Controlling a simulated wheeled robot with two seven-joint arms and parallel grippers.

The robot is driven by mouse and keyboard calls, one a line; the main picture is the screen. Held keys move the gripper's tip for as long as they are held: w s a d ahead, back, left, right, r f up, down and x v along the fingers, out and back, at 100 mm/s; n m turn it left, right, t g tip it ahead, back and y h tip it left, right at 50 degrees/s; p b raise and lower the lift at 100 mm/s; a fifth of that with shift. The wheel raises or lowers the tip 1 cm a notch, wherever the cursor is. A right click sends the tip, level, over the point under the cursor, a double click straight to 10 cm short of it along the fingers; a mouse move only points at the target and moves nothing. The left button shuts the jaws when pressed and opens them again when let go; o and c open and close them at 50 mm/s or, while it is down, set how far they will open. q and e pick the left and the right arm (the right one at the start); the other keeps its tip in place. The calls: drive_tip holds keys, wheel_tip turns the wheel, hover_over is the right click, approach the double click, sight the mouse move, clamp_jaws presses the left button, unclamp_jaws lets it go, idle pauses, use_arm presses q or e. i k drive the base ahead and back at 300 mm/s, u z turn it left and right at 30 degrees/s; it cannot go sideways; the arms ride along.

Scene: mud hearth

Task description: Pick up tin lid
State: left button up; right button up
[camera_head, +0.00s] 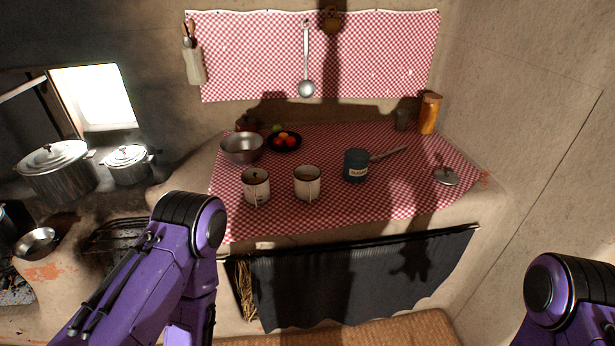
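A small round grey metal lid (446,178) with a knob on top lies on the red checked cloth (400,195) near the right end of the counter. It looks like the tin lid. To its left stands a dark blue tin (356,168) with a pale label, its top appearing open. A wooden-handled utensil (388,154) shows beside or behind the tin; I cannot tell which. Of my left arm, only purple links show at lower left. My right arm shows only a purple joint at lower right. Neither gripper is in view.
Two white mugs (307,183), a metal bowl (243,147) and a dark plate of fruit (285,141) occupy the counter's left half. An orange jar (429,114) stands at back right. Lidded pots (57,172) sit on the hearth at left. Cloth around the lid is clear.

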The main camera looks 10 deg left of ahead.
sight(447, 176)
drive_tip(key=z, duration=0.7)
drive_tip(key=i, duration=1.5)
drive_tip(key=u, duration=1.05)
drive_tip(key=i, duration=0.3)
drive_tip(key=u, duration=0.05)
drive_tip(key=k, duration=0.7)
drive_tip(key=u, duration=0.15)
drive_tip(key=i, duration=0.5)
drive_tip(key=u, duration=0.05)
